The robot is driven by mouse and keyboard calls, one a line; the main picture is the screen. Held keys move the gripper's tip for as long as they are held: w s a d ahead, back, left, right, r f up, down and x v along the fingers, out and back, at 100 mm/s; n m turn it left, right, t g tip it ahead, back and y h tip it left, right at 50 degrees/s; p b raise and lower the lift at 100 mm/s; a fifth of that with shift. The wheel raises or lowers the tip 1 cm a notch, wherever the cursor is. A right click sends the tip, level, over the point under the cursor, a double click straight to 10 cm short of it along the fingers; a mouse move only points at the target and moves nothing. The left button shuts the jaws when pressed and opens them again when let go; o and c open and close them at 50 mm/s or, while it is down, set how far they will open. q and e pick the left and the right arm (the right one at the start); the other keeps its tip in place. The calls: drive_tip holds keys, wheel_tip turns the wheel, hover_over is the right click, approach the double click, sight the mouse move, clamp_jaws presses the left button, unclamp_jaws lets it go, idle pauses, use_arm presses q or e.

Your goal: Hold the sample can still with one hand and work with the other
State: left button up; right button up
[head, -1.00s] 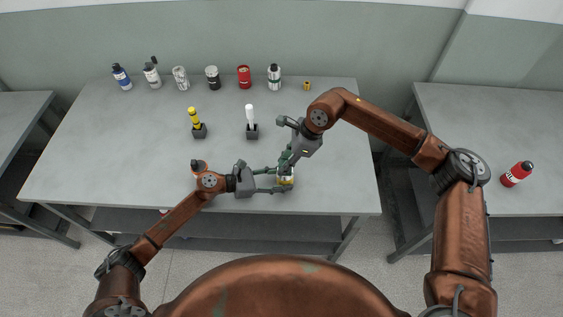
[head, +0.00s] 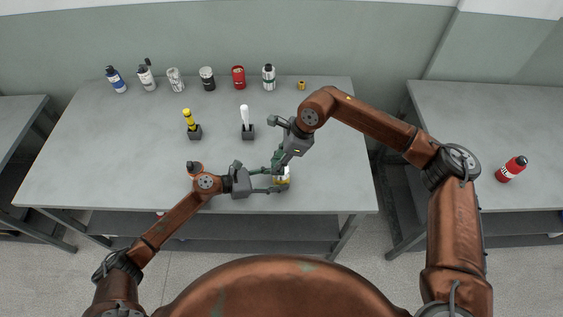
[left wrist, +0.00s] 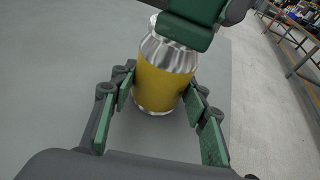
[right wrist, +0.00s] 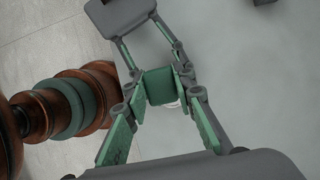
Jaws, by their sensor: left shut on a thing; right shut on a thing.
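The sample can (head: 282,179) has a yellow body and silver ends. It stands upright near the front right of the table. In the left wrist view the can (left wrist: 163,80) sits between the fingers of my left gripper (left wrist: 160,92), which is shut around its sides. My right gripper (head: 278,164) comes down at the can's top and is shut there.
A yellow-topped tool (head: 189,119) and a white-topped tool (head: 245,117) stand in dark blocks. Several bottles and cans, including a red can (head: 238,79), line the back edge, with a small gold piece (head: 301,85). A red bottle (head: 511,169) is on the right table.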

drive_tip(key=shift+w+a, duration=0.15)
drive_tip(key=shift+a, duration=0.1)
drive_tip(key=shift+w, duration=0.75)
drive_tip(key=shift+d, duration=1.7)
drive_tip(key=shift+a, duration=1.65)
drive_tip(key=shift+d+f, duration=0.15)
drive_tip(key=shift+d, duration=1.5)
drive_tip(key=shift+a+r, duration=0.2)
drive_tip(key=shift+a, duration=1.45)
drive_tip(key=shift+s+d+f, duration=0.25)
drive_tip(key=shift+s+d, duration=0.25)
drive_tip(key=shift+d, duration=0.3)
drive_tip(key=shift+r, duration=0.1)
